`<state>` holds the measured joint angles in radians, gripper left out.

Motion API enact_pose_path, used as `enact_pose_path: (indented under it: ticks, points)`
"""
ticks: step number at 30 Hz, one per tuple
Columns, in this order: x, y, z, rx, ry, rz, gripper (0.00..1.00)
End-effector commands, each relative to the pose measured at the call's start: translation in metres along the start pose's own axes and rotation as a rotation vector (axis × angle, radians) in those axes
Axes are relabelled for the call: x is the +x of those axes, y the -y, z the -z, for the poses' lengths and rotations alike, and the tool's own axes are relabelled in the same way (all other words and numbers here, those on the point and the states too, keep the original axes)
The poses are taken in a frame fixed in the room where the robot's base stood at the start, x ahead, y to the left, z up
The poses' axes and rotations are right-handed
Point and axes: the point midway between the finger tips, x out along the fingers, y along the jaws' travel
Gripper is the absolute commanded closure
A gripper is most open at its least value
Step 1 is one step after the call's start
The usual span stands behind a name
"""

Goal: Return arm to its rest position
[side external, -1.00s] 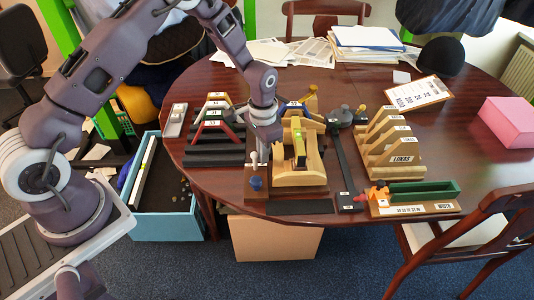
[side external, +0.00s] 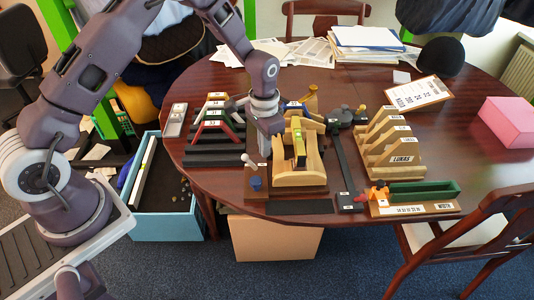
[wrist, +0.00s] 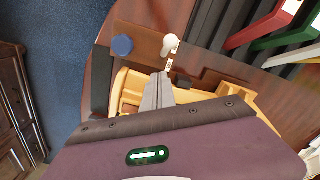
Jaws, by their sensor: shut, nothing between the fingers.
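My gripper (side external: 275,149) is above the left side of the wooden saddle fixture (side external: 300,178), near the table's middle. In the wrist view my gripper's fingers (wrist: 160,88) are together with nothing between them. The tan fixture (wrist: 125,95) shows partly behind them, and my gripper's body hides much of it. A yellow-green level-like piece (side external: 300,148) sits upright on the fixture. A white-knobbed lever (wrist: 169,45) and a blue knob (wrist: 122,45) stand beside the fixture. I cannot tell the gap between my fingertips and the fixture.
A rack with red and green frames (side external: 216,130) stands left of the fixture. A wooden rack labelled LUKAS (side external: 403,160), a green tray (side external: 424,191) and a pink box (side external: 508,122) are to the right. A blue bin (side external: 165,222) is below the table's left edge.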

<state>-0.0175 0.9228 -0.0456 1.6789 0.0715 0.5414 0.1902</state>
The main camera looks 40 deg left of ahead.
Motion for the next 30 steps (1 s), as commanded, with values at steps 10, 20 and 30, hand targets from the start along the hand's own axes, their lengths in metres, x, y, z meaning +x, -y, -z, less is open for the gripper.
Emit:
enact_pose_path:
  ticks: [10,20,30]
  points:
    - [-0.036,0.000,0.001,0.000,-0.002,0.000,1.00]
    - [-0.046,0.000,0.000,0.000,0.000,0.000,1.00]
    - [-0.184,-0.009,-0.049,-0.069,-0.144,0.049,1.00]
